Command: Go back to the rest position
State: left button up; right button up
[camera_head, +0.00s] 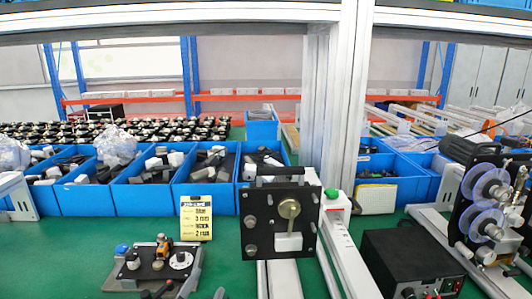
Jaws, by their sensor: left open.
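The green worktable (232,262) fills the lower part of the view. A small fixture (158,262) with a grey and black base, an orange-topped lever and a blue knob sits on it at the lower left. A black upright panel (265,238) with a brass-coloured disc stands at the centre on a pale rail.
Blue bins (140,198) with dark and light parts line up behind. A yellow and black sign (196,218) stands before them. A metal post (336,110) rises at the centre. A black box (412,265) and a reel machine (490,205) occupy the right.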

pick_arm(q)
jog(key=s+a+f+n+g, duration=0.25)
jog(key=s+f+g, duration=0.4)
jog(key=s, duration=0.55)
jog(key=s+a+f+n+g, duration=0.2)
jog(key=s+f+n+g, duration=0.25)
jog(key=s+f, duration=0.55)
jog(key=s+f+g, duration=0.2)
jog(key=s+f, duration=0.1)
jog(key=f, duration=1.6)
jog(key=s+a+f+g, duration=0.1)
jog(key=s+a+f, duration=0.2)
jog(key=s+f, duration=1.1)
jog(key=shift+s+f+m+y, duration=0.4)
jog(key=shift+s, duration=0.5)
